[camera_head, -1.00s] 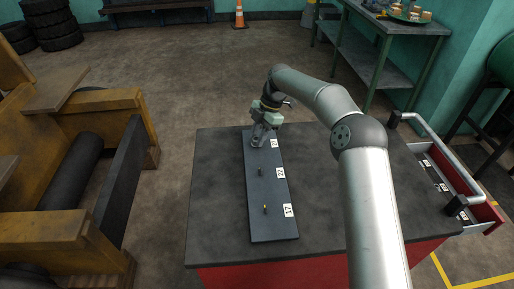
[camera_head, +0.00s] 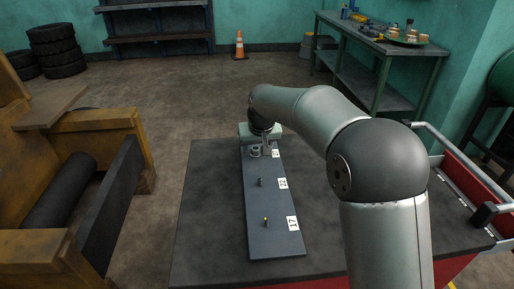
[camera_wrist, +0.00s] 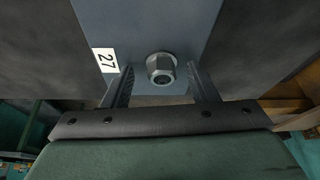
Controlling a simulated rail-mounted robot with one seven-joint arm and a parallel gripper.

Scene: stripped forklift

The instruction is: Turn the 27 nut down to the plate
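The 27 nut (camera_wrist: 161,68) is a grey hex nut on a bolt near the far end of the dark plate (camera_head: 270,205), beside the label 27 (camera_wrist: 105,61). It also shows in the head view (camera_head: 255,151). The bolt's end shows inside the nut; its height above the plate cannot be told. My gripper (camera_wrist: 159,74) is open, one finger on each side of the nut, with a visible gap on both sides. In the head view my gripper (camera_head: 264,141) is at the plate's far end, partly hidden by my arm.
Two smaller studs stand on the plate, by the labels 22 (camera_head: 283,184) and 17 (camera_head: 293,223). The plate lies on a dark worktop (camera_head: 209,215). A red drawer (camera_head: 466,188) with a handle is at right. A yellow forklift frame (camera_head: 75,130) stands at left.

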